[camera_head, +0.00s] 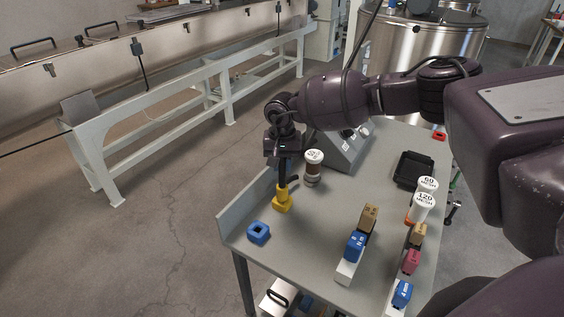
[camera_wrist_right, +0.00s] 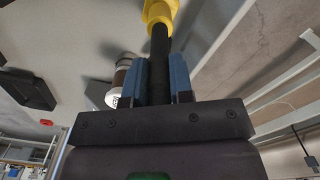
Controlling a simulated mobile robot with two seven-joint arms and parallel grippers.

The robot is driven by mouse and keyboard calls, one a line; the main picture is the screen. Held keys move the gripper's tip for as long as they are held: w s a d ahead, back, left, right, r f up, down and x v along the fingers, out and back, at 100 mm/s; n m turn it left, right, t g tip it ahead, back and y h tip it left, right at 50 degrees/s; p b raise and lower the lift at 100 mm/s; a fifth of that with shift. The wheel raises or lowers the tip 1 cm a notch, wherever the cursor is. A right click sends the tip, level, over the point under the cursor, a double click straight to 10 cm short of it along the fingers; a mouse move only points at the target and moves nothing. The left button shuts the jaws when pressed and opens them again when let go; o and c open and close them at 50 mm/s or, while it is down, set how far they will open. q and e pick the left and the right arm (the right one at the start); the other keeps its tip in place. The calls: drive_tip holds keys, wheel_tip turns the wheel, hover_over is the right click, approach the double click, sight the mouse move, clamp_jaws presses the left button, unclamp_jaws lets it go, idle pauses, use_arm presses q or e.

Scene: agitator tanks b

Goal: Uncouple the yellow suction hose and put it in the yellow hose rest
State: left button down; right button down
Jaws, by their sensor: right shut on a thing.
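My right gripper (camera_head: 284,165) is shut on the black yellow-ended suction hose (camera_head: 282,181) above the left part of the grey table. In the right wrist view its blue fingers (camera_wrist_right: 160,78) close on both sides of the black hose (camera_wrist_right: 159,48). The hose hangs about upright, with its yellow end pointing down. Below it is the yellow hose rest (camera_head: 282,205), a small block on the table. The hose end meets or stands in the rest; I cannot tell how deep it sits. The left gripper is out of view.
A blue square rest (camera_head: 258,233) lies in front on the table (camera_head: 317,226). A brown-and-white jar (camera_head: 313,168) stands close right of the hose. A grey console (camera_head: 345,148), a black tray (camera_head: 413,170), white-lidded jars (camera_head: 421,207) and several coloured blocks (camera_head: 355,246) are further right.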

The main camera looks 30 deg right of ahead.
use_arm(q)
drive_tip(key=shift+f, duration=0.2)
use_arm(e)
drive_tip(key=shift+f, duration=0.25)
drive_tip(key=c, duration=1)
unclamp_jaws()
drive_tip(key=shift+r, duration=0.1)
drive_tip(key=shift+o, duration=0.4)
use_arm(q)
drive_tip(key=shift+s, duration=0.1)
use_arm(e)
drive_tip(key=shift+r, duration=0.3)
wheel_tip(320, 180, up, 9)
drive_tip(key=shift+r, duration=0.6)
